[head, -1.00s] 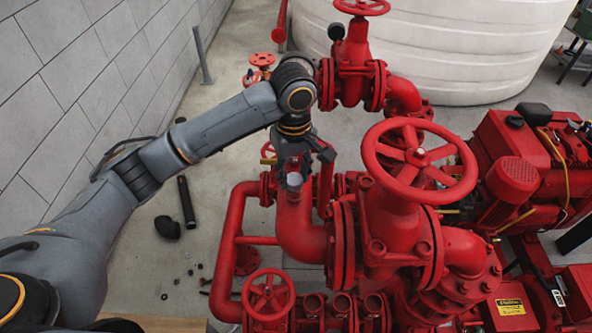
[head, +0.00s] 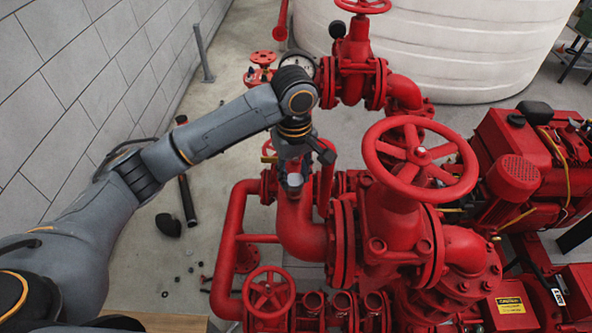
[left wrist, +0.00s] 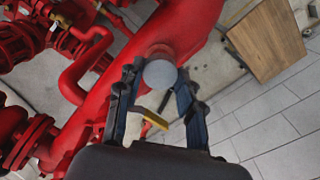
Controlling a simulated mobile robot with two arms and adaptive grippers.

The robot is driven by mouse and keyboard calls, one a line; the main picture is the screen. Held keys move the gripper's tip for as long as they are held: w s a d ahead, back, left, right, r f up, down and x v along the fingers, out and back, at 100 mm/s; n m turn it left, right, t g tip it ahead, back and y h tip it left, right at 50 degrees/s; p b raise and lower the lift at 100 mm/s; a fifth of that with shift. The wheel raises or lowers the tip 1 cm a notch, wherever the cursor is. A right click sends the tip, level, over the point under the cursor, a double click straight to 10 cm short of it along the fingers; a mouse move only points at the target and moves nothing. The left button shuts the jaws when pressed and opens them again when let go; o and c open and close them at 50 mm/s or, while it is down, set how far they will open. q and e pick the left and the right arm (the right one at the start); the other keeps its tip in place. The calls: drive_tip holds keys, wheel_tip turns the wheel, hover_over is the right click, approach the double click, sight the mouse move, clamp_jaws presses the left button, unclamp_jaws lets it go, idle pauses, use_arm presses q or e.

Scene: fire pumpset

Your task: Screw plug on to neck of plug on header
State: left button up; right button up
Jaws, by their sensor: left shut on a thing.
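The plug is a round grey cap (left wrist: 160,73) between the fingertips of my left gripper (left wrist: 157,78) in the left wrist view. In the head view the plug (head: 294,181) shows as a small grey spot below my left gripper (head: 293,172). My left gripper is shut on it. The plug sits at the top end of the red header pipe (head: 297,222), over the neck. The neck is mostly hidden by the plug, with a little of its rim (left wrist: 160,49) showing. I cannot tell how far the plug is on. My right gripper is not in view.
A large red handwheel (head: 420,158) and valve stand to the right of my left arm. A smaller handwheel (head: 268,293) is at the front. A grey tile wall (head: 80,80) is at the left. Black pipe pieces (head: 187,200) and small loose parts lie on the open floor.

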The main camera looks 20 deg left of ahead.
use_arm(q)
drive_tip(key=shift+f, duration=0.95)
drive_tip(key=m, duration=0.4)
drive_tip(key=shift+m, duration=0.3)
drive_tip(key=m, duration=0.3)
drive_tip(key=shift+m, duration=0.3)
drive_tip(key=shift+r+m, duration=0.1)
drive_tip(key=shift+m, duration=0.4)
drive_tip(key=m, duration=0.4)
drive_tip(key=shift+m, duration=0.3)
